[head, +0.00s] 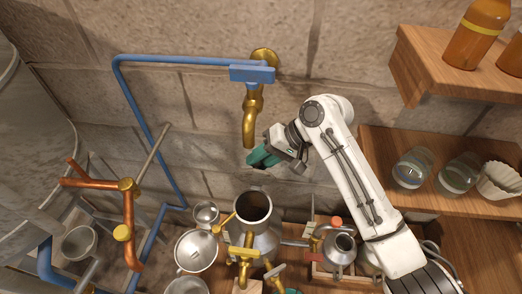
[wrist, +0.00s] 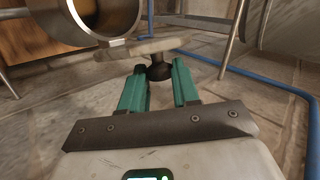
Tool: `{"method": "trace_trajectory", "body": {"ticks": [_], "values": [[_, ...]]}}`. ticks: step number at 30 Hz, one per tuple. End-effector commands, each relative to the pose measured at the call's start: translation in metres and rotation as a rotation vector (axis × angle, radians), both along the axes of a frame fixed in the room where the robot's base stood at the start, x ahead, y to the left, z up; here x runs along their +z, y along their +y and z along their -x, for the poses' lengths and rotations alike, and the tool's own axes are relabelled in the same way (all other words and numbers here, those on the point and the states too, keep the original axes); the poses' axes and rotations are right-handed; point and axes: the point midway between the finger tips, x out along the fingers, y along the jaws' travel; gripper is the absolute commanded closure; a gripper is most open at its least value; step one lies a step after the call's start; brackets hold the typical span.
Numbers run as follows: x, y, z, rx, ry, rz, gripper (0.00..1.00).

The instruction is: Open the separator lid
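The separator (head: 262,242) appears to be the grey metal vessel with a wide neck at the lower middle of the head view. Its mouth is uncovered and dark inside. An open round metal mouth also shows at the top left of the wrist view (wrist: 62,22). My gripper (head: 262,157) is above and slightly right of this vessel, below the brass tap. In the wrist view, the teal fingers (wrist: 160,72) are closed on the dark knob of a pale, edge-on lid (wrist: 125,49). The lid is clear of the vessel. It cannot be made out in the head view.
A brass tap (head: 249,125) with a blue handle hangs close to my gripper. A blue pipe (head: 150,125) runs at left, near copper pipes (head: 128,215). Metal bowls (head: 197,250) and a small can (head: 340,248) crowd the bench. Shelves with jars (head: 413,167) stand at right.

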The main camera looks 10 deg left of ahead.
Motion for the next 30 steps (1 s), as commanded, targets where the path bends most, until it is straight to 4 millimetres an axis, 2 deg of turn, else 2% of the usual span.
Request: {"method": "trace_trajectory", "body": {"ticks": [5, 14, 15, 22, 30], "values": [[-0.0018, -0.0014, -0.0111, -0.006, -0.004, 0.0, 1.0], [-0.0023, -0.0025, -0.013, -0.008, -0.009, 0.001, 1.0], [-0.0023, -0.0026, -0.0131, -0.008, -0.009, 0.001, 0.66], [-0.0021, -0.0017, -0.0118, -0.006, -0.006, 0.001, 0.44], [-0.001, -0.0019, -0.0113, -0.003, -0.005, 0.0, 0.44]]}}
